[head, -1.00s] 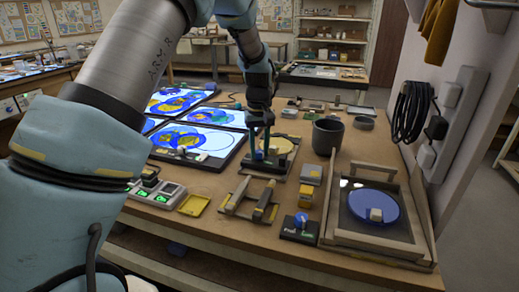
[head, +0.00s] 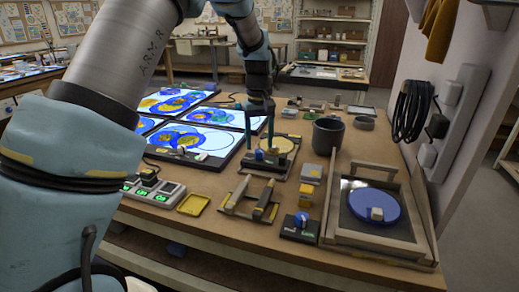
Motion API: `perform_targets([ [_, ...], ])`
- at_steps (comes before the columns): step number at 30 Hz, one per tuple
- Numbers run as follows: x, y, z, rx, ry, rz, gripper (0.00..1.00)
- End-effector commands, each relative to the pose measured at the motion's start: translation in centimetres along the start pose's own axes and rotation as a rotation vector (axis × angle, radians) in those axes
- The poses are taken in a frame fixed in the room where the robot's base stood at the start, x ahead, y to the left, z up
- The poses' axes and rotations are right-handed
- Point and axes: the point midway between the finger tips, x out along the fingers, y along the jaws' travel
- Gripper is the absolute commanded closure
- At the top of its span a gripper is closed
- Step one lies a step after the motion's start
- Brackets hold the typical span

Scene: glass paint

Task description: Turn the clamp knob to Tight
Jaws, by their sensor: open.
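A small blue knob (head: 259,154) sits on the front of a dark fixture (head: 252,166) that carries a round yellow disc (head: 281,145). I take it for the clamp knob; its label is too small to read. My gripper (head: 260,147) points down over this knob. Its two dark green fingers are spread apart, one on each side above the knob, and hold nothing. I cannot tell whether the fingertips touch the fixture.
Another blue knob (head: 301,219) stands on a black labelled base nearer the front edge. A wooden rack (head: 236,211), a yellow box (head: 305,195) and a grey cup (head: 327,136) stand around. A framed tray (head: 365,236) with a blue disc fills the right.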

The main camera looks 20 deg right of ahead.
Motion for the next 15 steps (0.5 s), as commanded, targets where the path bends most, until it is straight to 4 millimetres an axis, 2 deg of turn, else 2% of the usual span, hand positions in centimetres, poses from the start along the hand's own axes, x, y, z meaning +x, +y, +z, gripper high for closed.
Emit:
perform_targets([
  [3, -2.5, 0.1, -0.1, 0.001, 0.006, 0.004, 0.33],
  [9, -6.0, 0.1, -0.1, 0.001, 0.004, 0.002, 0.33],
  [15, -7.7, 0.0, -0.1, 0.0, 0.002, 0.0, 0.33],
])
